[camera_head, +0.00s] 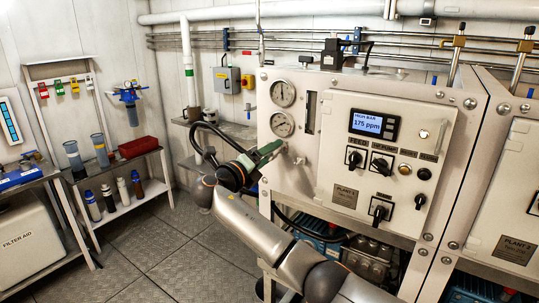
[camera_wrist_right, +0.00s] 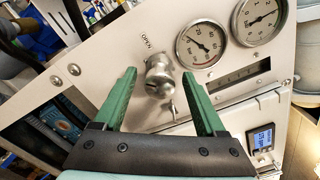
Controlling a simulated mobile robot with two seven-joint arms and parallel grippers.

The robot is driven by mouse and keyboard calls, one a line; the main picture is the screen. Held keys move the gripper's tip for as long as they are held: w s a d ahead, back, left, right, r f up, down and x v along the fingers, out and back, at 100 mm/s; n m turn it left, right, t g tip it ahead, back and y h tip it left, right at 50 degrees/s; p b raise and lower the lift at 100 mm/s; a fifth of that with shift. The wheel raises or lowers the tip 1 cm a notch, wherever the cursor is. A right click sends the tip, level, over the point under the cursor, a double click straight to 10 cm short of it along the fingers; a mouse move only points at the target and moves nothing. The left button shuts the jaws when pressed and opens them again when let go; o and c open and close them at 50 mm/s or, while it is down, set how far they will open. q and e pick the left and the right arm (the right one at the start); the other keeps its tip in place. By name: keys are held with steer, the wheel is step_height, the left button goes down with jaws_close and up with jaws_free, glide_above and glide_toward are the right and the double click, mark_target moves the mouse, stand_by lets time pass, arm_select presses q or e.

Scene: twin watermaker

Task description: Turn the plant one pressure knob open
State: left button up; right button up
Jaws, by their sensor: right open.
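The pressure knob (camera_wrist_right: 158,76) is a round silver metal knob on the white panel, beside the printed word OPEN, in the right wrist view. My right gripper (camera_wrist_right: 159,76) has green fingers, spread apart, one on each side of the knob. In the head view my right gripper (camera_head: 272,150) is at the left part of the PLANT 1 panel (camera_head: 330,185), below the gauges, and largely hides the knob there. My left gripper is not in view.
Two pressure gauges (camera_head: 283,108) sit just above my right gripper. A display (camera_head: 374,124) reads HIGH BAR, 175 ppm, above several black switches (camera_head: 380,210). The PLANT 2 panel (camera_head: 515,248) is at the right. Shelves with bottles (camera_head: 110,198) stand at the left, with open floor between.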

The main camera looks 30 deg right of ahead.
steer(key=v, duration=1.2)
steer(key=shift+b, duration=0.35)
steer(key=shift+f, duration=0.15)
